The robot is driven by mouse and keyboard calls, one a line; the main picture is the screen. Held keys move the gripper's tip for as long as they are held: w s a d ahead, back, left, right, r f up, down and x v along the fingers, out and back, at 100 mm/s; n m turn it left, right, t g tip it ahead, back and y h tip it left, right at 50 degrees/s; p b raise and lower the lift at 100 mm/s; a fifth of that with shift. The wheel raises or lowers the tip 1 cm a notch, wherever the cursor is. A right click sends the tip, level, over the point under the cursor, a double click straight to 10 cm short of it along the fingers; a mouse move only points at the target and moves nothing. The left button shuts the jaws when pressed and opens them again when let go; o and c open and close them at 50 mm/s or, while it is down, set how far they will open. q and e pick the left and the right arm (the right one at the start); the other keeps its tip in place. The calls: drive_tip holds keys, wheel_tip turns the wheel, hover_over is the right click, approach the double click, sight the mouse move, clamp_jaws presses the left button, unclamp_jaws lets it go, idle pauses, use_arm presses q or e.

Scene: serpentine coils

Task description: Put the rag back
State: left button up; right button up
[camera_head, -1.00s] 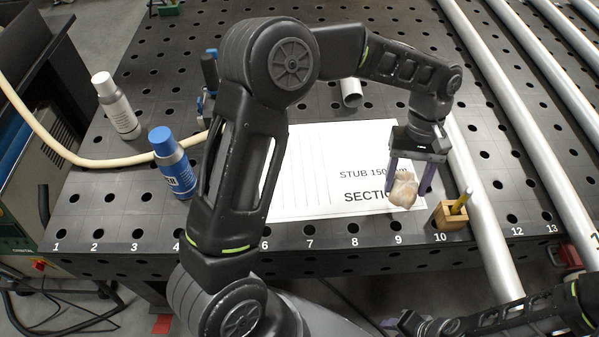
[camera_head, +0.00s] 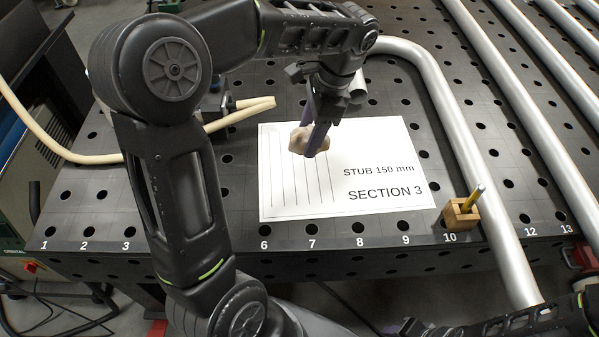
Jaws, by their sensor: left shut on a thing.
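The rag (camera_head: 299,141) is a small crumpled beige cloth in the head view. My left gripper (camera_head: 311,143) is shut on it and holds it over the left part of the white printed sheet (camera_head: 385,138), near its ruled lines. How high it is above the sheet I cannot tell. My right arm shows at the bottom right; a dark part at its end (camera_head: 405,330) is cut by the frame, and its fingers cannot be made out.
A wooden block with a yellow stick (camera_head: 459,216) stands at the table's front, right of the sheet. A long bent metal tube (camera_head: 480,165) runs beside it. A short tube piece (camera_head: 357,88) lies behind the sheet. A beige hose (camera_head: 60,148) crosses the left side.

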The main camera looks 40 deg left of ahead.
use_arm(q)
drive_tip(key=shift+s+a+r+m, duration=0.2)
drive_tip(key=shift+s+a+m, duration=0.2)
drive_tip(key=shift+a+m, duration=0.3)
drive_tip(key=shift+a, duration=0.1)
hover_over(298, 171)
drive_tip(key=shift+w+d+f, duration=0.15)
drive_tip(key=shift+f, duration=1.45)
drive_tip(key=shift+w+d+f, duration=0.1)
drive_tip(key=shift+d+f, duration=0.05)
drive_tip(key=shift+f, duration=1.4)
drive_tip(key=shift+f+p, duration=0.3)
drive_tip(key=shift+f, duration=1.6)
drive_tip(key=o, duration=1.3)
drive_tip(key=shift+f, duration=0.1)
